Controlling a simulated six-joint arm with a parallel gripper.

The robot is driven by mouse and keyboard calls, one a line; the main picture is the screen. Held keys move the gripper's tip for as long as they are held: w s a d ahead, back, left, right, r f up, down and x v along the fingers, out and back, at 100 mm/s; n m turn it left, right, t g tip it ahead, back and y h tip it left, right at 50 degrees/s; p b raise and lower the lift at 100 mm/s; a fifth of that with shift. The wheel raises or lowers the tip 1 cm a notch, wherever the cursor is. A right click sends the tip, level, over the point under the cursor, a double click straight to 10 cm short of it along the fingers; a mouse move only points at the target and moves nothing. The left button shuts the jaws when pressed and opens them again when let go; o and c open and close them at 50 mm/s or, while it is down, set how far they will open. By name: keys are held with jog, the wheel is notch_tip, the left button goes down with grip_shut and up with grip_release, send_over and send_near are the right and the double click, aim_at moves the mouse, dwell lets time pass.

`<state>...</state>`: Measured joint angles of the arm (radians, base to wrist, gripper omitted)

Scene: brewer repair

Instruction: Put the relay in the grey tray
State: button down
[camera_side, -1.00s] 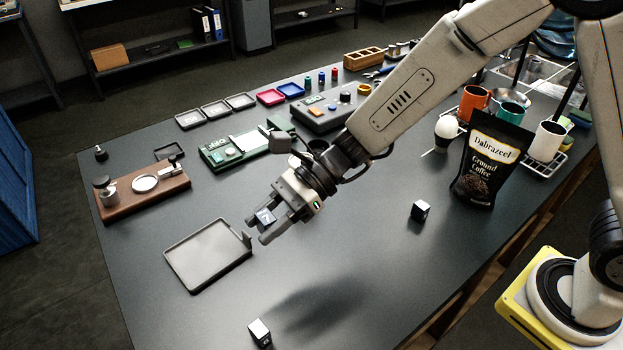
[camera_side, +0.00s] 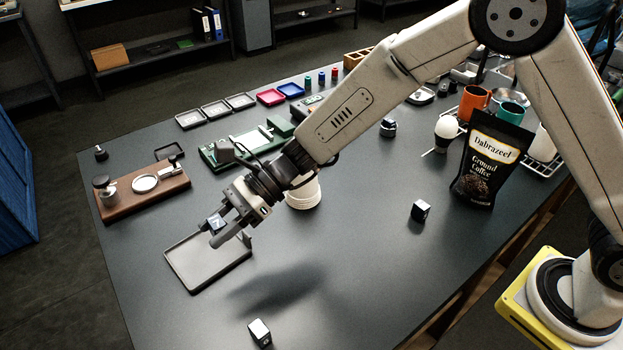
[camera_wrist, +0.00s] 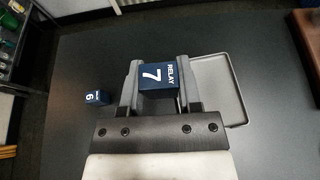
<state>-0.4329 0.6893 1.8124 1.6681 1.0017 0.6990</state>
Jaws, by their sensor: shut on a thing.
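The relay (camera_side: 216,223) is a small dark blue cube. In the wrist view the relay (camera_wrist: 158,76) shows the word RELAY and a white 7. My gripper (camera_side: 217,231) is shut on it and holds it up off the table; the jaws (camera_wrist: 158,83) clasp its two sides. The grey tray (camera_side: 194,287) is flat, shallow and looks empty, though my gripper hides its upper part in the side view. In the wrist view the grey tray (camera_wrist: 238,107) lies below and to the right of the relay, partly behind the right jaw.
One small cube (camera_side: 260,332) lies near the front edge and another (camera_side: 420,211) stands near the coffee bag (camera_side: 489,160). A cube marked 6 (camera_wrist: 97,97) shows in the wrist view. A brown wooden board (camera_side: 145,192) and a green device (camera_side: 235,147) stand behind the tray.

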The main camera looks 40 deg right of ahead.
send_over(193, 261)
jog(key=f, duration=0.7)
jog(key=shift+s+d, duration=0.15)
jog(key=shift+s, duration=0.05)
jog(key=shift+w+f, duration=0.2)
jog(key=shift+f, duration=1.55)
jog(key=shift+f, duration=0.15)
jog(key=shift+c, duration=1.4)
grip_release()
